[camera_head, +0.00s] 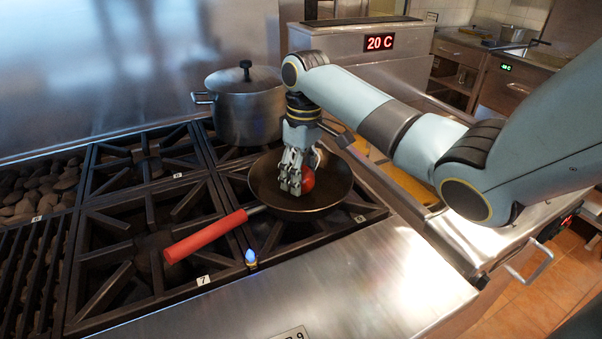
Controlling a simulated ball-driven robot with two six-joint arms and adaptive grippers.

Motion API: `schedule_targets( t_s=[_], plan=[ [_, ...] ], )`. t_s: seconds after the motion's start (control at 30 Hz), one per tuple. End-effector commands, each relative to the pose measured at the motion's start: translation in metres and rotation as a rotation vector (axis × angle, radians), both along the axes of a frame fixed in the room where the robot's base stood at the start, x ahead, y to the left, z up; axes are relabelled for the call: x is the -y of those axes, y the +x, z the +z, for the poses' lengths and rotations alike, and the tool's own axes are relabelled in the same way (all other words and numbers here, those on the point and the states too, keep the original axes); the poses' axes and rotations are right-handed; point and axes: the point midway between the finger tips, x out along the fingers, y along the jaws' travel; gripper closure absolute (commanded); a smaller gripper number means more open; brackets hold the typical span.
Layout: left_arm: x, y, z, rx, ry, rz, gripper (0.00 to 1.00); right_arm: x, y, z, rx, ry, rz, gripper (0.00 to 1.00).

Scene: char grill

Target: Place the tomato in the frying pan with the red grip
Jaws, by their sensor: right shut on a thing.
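The frying pan (335,193) is dark and round, with a long red grip (205,236) pointing to the lower left. It sits on a stove burner. My right gripper (293,186) points down inside the pan's outline and is shut on the red tomato (308,179). The fingers hide the left part of the tomato. The tomato is low over the pan floor; I cannot tell whether it touches it. My left gripper is not in view.
A lidded steel pot (247,113) stands on the burner behind the pan. A small blue-tipped item (250,257) is at the stove's front edge. Bare steel counter (350,285) lies in front. To the right of the pan is a fryer-like basin (410,183). Burners at the left are empty.

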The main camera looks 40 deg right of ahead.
Motion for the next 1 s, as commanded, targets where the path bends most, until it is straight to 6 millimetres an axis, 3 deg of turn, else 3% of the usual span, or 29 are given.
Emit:
schedule_targets(
  t_s=[0.3,0.33,0.5,0.8,1.0],
  plan=[
    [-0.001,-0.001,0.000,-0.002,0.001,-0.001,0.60,0.000,0.000,-0.003,0.000,0.000,0.000,0.82],
    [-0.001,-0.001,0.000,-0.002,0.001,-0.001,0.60,0.000,0.000,-0.003,0.000,0.000,0.000,0.43],
    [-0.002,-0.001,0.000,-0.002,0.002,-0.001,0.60,0.000,0.000,-0.002,0.000,0.000,0.000,0.24],
    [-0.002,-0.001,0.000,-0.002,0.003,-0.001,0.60,0.000,0.000,0.001,0.001,-0.001,0.000,0.24],
    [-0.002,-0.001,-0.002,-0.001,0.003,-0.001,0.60,0.003,0.001,0.032,0.004,-0.002,0.001,0.24]
  ],
)
